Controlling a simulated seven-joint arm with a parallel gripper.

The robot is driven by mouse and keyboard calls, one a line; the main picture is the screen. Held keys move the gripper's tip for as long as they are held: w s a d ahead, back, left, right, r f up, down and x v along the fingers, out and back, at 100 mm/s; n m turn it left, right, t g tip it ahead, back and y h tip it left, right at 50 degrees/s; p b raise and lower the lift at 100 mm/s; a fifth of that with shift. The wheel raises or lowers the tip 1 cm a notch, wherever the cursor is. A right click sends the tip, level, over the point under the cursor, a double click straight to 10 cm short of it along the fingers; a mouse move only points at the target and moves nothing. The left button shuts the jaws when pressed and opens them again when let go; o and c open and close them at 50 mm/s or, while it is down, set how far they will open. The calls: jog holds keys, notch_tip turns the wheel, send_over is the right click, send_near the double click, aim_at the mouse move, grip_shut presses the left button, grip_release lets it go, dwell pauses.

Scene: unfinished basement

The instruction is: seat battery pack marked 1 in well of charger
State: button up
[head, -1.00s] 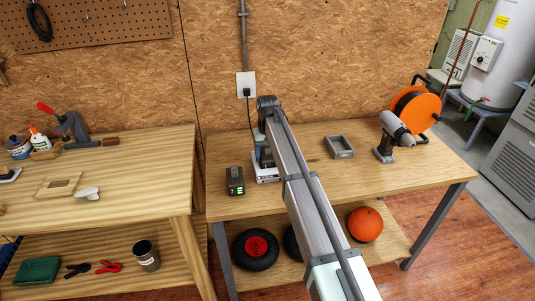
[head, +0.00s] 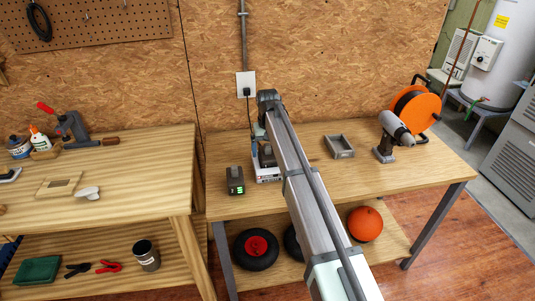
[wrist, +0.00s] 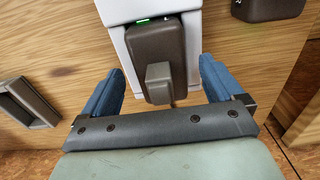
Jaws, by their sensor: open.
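The charger (head: 268,176) is a white box near the bench's left end. It fills the top middle of the wrist view (wrist: 194,45). A dark battery pack (head: 267,154) sits upright on the charger and also shows in the wrist view (wrist: 155,45). Its number is not readable, and I cannot tell if it is fully down. My gripper (wrist: 160,72) is open, its blue fingers to either side of the pack and apart from it. A second dark pack with green lights (head: 235,181) stands left of the charger; its mark is unreadable too.
A small grey tray (head: 339,146), a drill (head: 391,138) and an orange cable reel (head: 415,108) stand on the right of the bench. Bench top between charger and tray is partly hidden by my arm. The wall outlet (head: 246,84) has a cord plugged in.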

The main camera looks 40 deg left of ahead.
notch_tip(320, 180, up, 10)
dwell(0.4)
dwell(0.4)
